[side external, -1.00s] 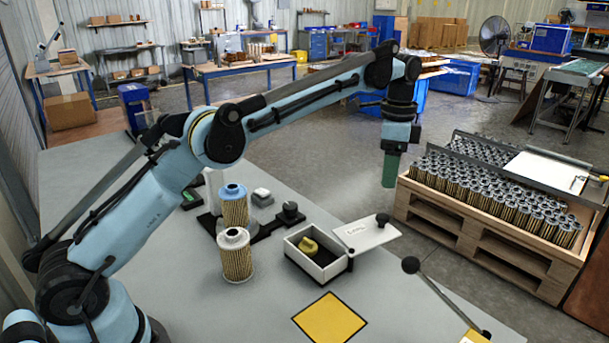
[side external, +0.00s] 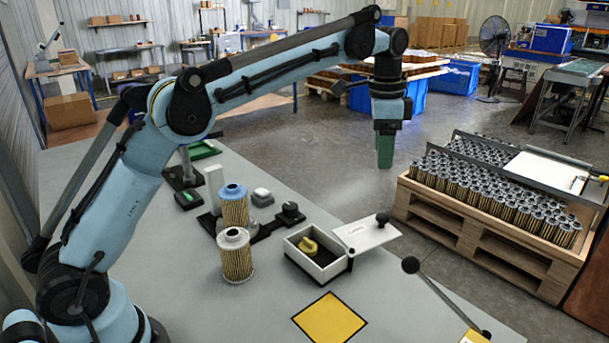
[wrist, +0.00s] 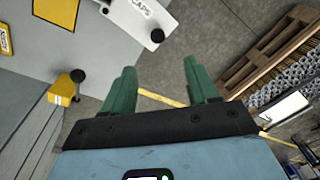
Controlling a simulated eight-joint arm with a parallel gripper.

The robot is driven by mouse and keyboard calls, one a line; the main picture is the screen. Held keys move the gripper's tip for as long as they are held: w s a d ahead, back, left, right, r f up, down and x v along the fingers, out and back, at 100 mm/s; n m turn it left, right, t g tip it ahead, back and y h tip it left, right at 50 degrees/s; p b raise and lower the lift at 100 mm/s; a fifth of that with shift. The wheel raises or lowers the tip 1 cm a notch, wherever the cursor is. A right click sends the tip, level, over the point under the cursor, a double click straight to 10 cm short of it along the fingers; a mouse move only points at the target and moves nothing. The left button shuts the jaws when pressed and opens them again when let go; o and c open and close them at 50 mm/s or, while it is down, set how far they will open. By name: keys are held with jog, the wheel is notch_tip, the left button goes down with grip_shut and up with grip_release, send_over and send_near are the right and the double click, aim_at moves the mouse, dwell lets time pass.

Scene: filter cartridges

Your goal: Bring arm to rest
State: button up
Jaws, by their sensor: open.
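My gripper (side external: 385,150) hangs pointing down from my raised arm, past the far edge of the grey table and above the floor. In the wrist view my gripper (wrist: 160,88) shows its green fingers apart, with only floor seen between them. It is empty and touches nothing.
On the table (side external: 190,290) stand two filter cartridges, one blue-topped (side external: 234,207) and one white-topped (side external: 235,256). A box (side external: 315,256) holds a yellow object, with a white lid plate (side external: 366,234) beside it. A wooden pallet (side external: 480,235) of many cartridges stands right of my gripper.

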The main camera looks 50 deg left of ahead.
jog(key=s+a+f+n+t, duration=0.15)
jog(key=s+n, duration=0.25)
jog(key=s, duration=0.5)
jog(key=s+a+n+t, duration=0.3)
jog(key=s, duration=0.5)
jog(key=s+f+n+t, duration=0.1)
jog(key=s+f+n, duration=0.1)
jog(key=s+f, duration=0.5)
jog(key=shift+s+a+n+t, duration=0.15)
jog(key=shift+a+n+t, duration=0.05)
jog(key=shift+n+t, duration=0.15)
jog(key=shift+r, duration=0.1)
